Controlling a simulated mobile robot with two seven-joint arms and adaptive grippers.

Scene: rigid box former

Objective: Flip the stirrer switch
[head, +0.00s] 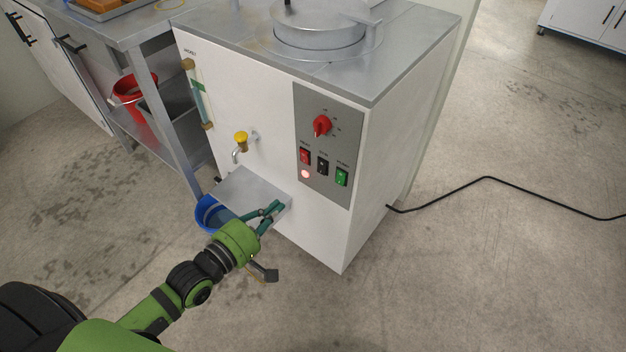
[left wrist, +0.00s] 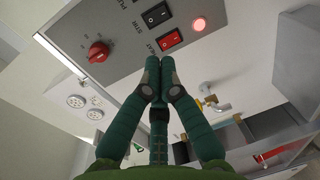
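The stirrer switch is the black rocker (head: 323,166) in the middle of a row of three on the grey control panel (head: 323,197). It also shows in the left wrist view (left wrist: 156,14), with STIR lettered beside it. The red heat switch (head: 305,156) is on its left and the green switch (head: 342,177) on its right. My left gripper (head: 280,206) is below and left of the switches in the head view, in front of the white cabinet. In the left wrist view its fingers (left wrist: 159,62) are together, with nothing seen between them. My right gripper is out of view.
A red dial (head: 321,125) sits above the switches and a lit red lamp (head: 305,174) below the heat switch. A yellow-handled tap (head: 241,139), a metal shelf (head: 248,187) and a blue bucket (head: 204,217) are at left. A black cable (head: 487,179) lies on the floor.

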